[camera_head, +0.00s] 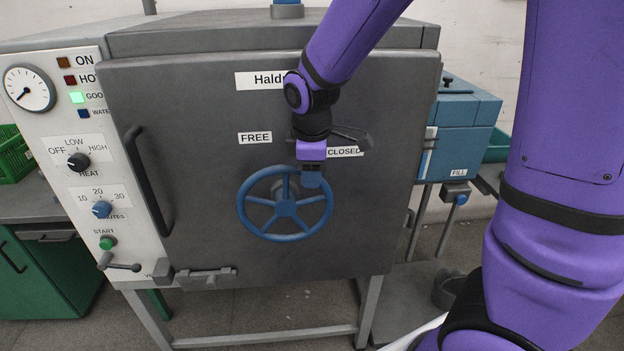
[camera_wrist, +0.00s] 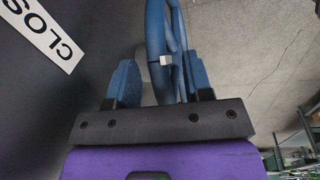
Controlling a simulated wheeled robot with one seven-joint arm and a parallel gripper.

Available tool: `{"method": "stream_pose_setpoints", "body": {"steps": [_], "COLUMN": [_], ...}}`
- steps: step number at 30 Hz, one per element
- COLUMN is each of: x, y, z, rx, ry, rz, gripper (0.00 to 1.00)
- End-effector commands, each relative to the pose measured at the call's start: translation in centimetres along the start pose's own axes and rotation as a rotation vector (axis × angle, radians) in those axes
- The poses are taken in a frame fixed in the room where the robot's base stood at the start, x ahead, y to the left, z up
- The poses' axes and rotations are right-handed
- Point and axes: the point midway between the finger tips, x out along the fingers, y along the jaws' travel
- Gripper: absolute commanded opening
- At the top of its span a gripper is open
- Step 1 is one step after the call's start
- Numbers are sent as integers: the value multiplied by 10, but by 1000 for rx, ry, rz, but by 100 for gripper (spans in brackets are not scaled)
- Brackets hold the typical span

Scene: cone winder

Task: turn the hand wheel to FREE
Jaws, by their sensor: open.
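The blue hand wheel (camera_head: 286,208) with several spokes is mounted on the front of a dark grey door. The FREE label (camera_head: 255,138) is above it to the left, and the CLOSED label (camera_head: 345,152) is above it to the right, partly covered by my gripper. My gripper (camera_head: 312,180) is at the upper right of the wheel's rim, just below CLOSED. In the wrist view, the wheel rim (camera_wrist: 157,35) runs between the two blue finger pads of my open gripper (camera_wrist: 161,82), and a small white mark shows on the wheel. Whether a pad touches the rim is unclear.
The grey door (camera_head: 210,110) has a long handle (camera_head: 148,180) at left and a latch (camera_head: 206,277) below. A white control panel (camera_head: 75,150) with dial and knobs stands left. A blue box (camera_head: 466,125) marked FILL is at right.

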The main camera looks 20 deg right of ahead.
Motion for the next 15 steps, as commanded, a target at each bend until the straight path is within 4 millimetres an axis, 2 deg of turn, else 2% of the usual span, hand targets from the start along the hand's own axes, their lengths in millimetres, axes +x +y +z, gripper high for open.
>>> {"method": "stream_pose_setpoints", "body": {"steps": [6, 15], "x": [22, 27], "y": [0, 0], "z": [0, 0], "rx": [-1, 0], "ry": [-1, 0], "rz": [-2, 0], "gripper": [46, 46]}}
